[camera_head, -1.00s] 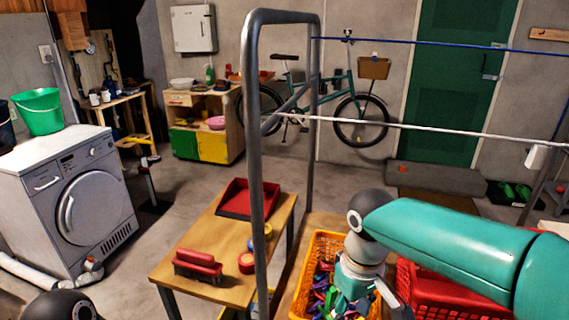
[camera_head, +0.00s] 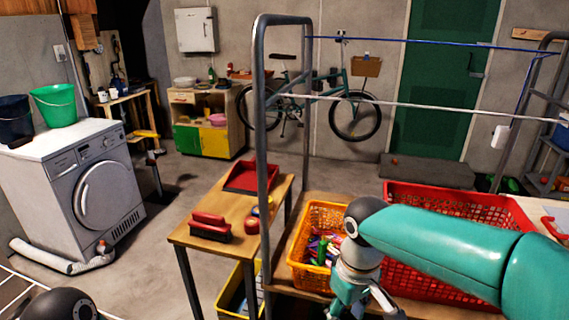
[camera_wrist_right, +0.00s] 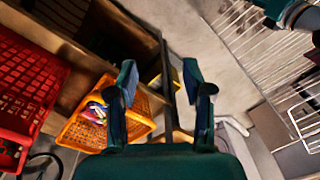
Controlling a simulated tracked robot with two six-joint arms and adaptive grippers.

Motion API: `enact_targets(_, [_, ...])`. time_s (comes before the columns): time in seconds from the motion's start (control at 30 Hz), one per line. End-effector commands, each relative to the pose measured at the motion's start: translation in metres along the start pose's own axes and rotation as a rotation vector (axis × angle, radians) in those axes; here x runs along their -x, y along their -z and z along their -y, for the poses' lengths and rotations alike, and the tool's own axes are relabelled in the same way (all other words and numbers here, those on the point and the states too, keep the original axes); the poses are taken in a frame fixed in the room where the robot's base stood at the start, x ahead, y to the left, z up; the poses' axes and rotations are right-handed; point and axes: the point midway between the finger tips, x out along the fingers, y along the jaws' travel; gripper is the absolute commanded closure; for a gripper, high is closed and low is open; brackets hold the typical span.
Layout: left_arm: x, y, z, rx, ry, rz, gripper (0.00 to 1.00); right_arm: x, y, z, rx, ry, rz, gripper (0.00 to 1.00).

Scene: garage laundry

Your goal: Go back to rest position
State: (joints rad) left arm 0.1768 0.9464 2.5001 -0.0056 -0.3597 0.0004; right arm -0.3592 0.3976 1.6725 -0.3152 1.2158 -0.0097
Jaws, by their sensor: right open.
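My right arm crosses the right of the head view. Its gripper (camera_head: 362,305) is at the bottom edge, in front of the orange basket (camera_head: 296,262) of coloured clothes pegs (camera_head: 322,250). In the right wrist view the two fingers of the right gripper (camera_wrist_right: 163,92) stand apart with nothing between them. The orange basket (camera_wrist_right: 140,122) shows there just left of and beyond the fingers. Of my left arm only a dark rounded joint shows at the bottom left of the head view; its gripper is out of sight.
A metal drying-rack frame (camera_head: 262,150) rises beside a wooden table (camera_head: 196,236) with a red brush (camera_head: 210,220) and red dustpan (camera_head: 256,177). A large red basket (camera_head: 455,196) stands behind my right arm.

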Motion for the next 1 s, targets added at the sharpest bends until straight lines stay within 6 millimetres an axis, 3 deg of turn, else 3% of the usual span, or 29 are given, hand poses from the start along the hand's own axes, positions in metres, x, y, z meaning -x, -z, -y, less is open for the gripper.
enact_targets(0.27, [0.003,0.001,-0.001,0.000,0.000,-0.002,0.60,-0.072,0.005,0.004,-0.047,0.081,-0.011,0.49])
enact_targets(0.53, [0.008,0.001,-0.003,0.000,0.000,-0.001,0.60,-0.169,-0.010,0.015,-0.168,0.196,-0.036,0.49])
enact_targets(0.7, [0.013,0.001,-0.005,0.000,0.000,-0.002,0.60,-0.252,-0.052,0.032,-0.349,0.286,-0.060,0.49])
enact_targets(0.8, [0.015,0.001,-0.005,0.000,0.000,-0.002,0.60,-0.286,-0.083,0.042,-0.472,0.312,-0.081,0.49])
enact_targets(1.0, [0.018,0.001,-0.006,0.000,0.000,-0.001,0.60,-0.317,-0.127,0.054,-0.635,0.312,-0.106,0.49])
